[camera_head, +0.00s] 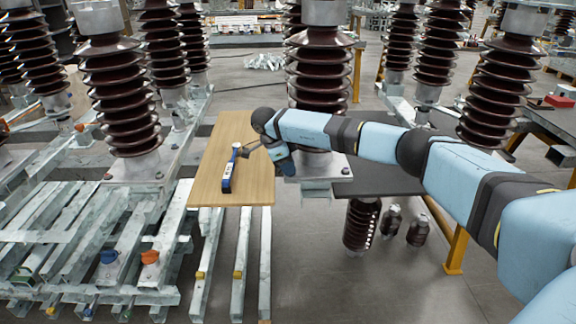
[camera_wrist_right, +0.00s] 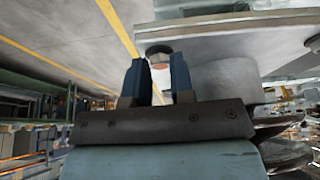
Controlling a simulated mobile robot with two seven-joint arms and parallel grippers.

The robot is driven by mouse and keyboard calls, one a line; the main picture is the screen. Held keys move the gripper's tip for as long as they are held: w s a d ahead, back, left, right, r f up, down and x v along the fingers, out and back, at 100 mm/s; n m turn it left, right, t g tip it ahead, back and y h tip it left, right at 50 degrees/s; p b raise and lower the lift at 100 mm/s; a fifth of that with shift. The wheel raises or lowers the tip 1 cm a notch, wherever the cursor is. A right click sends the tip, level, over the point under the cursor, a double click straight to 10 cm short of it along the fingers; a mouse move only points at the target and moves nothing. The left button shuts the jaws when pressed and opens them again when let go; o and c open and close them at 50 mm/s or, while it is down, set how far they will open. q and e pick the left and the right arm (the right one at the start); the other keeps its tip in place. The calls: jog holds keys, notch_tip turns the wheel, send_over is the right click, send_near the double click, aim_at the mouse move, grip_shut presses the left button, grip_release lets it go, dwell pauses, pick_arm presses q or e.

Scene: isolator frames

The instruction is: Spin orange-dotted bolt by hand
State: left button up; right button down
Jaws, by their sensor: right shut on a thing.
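In the right wrist view, a bolt (camera_wrist_right: 158,50) with a dark hexagonal head and an orange mark beneath it sits at the edge of a grey metal plate (camera_wrist_right: 220,38). The two blue fingers of my right gripper (camera_wrist_right: 158,76) stand on either side of the bolt's lower end and are shut on it. In the head view, my right arm reaches in from the right and bends down beside a brown insulator's grey base (camera_head: 328,168). The bolt is too small or hidden to make out there. My left gripper is not in view.
A wooden board (camera_head: 215,150) lies left of my arm, with a blue-handled tool (camera_head: 228,180) on it. Ribbed brown insulators (camera_head: 122,95) stand around on metal frames. A dark tabletop (camera_head: 385,180) extends to the right. Metal beams (camera_head: 100,240) fill the lower left.

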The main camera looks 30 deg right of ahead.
jog(key=c, duration=1)
grip_release()
jog(key=v, duration=1.4)
jog(key=shift+p, duration=0.4)
